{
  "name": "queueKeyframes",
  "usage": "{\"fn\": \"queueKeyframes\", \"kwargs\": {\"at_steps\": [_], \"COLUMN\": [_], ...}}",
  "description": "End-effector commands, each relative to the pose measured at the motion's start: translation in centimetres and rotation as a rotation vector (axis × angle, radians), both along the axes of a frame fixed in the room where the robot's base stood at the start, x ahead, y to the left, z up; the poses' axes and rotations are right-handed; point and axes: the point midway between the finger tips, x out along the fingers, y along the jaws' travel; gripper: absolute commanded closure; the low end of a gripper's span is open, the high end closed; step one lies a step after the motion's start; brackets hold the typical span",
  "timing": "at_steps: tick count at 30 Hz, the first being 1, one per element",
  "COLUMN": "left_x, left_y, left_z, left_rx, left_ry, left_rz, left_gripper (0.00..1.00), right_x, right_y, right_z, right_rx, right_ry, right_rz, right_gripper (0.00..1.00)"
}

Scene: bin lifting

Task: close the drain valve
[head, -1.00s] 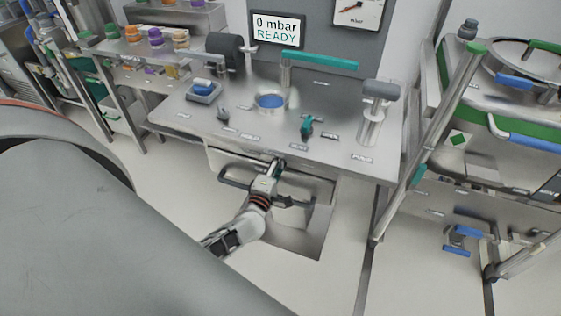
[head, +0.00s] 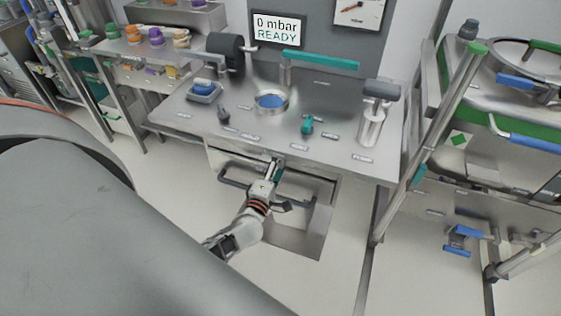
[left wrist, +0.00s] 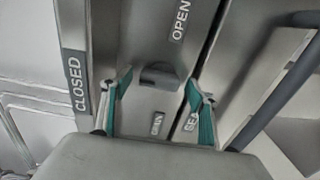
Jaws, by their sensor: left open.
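My left gripper (head: 275,170) is in front of the bench, just below the tabletop's front edge. In the left wrist view, its two teal-padded fingers (left wrist: 158,80) are spread apart. A small grey handle (left wrist: 160,75) lies between the fingertips, with gaps on both sides. A small DRAIN label (left wrist: 157,123) sits below it. An OPEN label (left wrist: 180,20) is above it to the right, and a CLOSED label (left wrist: 77,82) is to its left. In the head view the gripper hides this handle. My right gripper is not in view.
The display (head: 278,28) reads 0 mbar READY.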

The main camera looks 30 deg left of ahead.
Motion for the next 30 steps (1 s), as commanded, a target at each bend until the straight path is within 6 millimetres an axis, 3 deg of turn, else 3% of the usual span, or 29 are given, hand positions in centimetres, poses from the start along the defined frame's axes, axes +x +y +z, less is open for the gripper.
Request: {"fn": "queueKeyframes", "kwargs": {"at_steps": [9, 15, 30], "left_x": [-6.3, -9.1, -10.1], "left_y": [-1.5, -2.1, -2.4], "left_z": [-0.1, 0.0, 0.1], "left_rx": [0.000, -0.001, 0.000], "left_ry": [0.002, 0.000, -0.001], "left_rz": [0.000, 0.001, 0.001], "left_gripper": [0.40, 0.40, 0.40], "right_x": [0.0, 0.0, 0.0], "right_y": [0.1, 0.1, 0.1], "right_z": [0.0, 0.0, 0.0], "right_rx": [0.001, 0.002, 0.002], "right_ry": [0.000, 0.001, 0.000], "right_rz": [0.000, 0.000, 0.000], "right_gripper": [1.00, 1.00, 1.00]}}
